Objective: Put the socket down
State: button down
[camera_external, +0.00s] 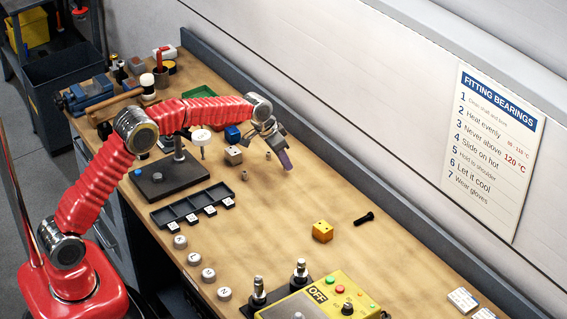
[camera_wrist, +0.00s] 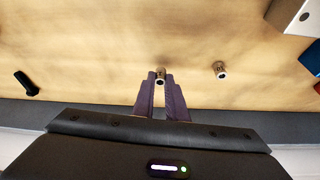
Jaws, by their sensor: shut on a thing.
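My gripper (camera_external: 286,167) has purple fingers pointing down over the bench, toward the back rail. In the wrist view my gripper (camera_wrist: 160,80) is shut on a small metal socket (camera_wrist: 160,72), seen between the fingertips with its dark open end toward the camera. In the external view I cannot make out this held socket behind the fingers. I cannot tell whether it touches the bench. A second socket (camera_wrist: 220,70) stands apart to the right in the wrist view; it also shows in the external view (camera_external: 268,156). Another small socket (camera_external: 244,175) stands farther left on the bench.
A white cube (camera_external: 233,155) and a blue cube (camera_external: 232,134) are left of my gripper. A yellow block (camera_external: 322,231) and a black bolt (camera_external: 364,218) lie to the right. A black tray (camera_external: 193,205) is toward the front. Bench between gripper and yellow block is clear.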

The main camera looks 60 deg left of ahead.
jog(key=shift+f, duration=0.9)
jog(key=shift+f, duration=0.1)
jog(key=c, duration=1.8)
grip_release()
jog(key=shift+o, duration=0.2)
jog(key=v, duration=1.2)
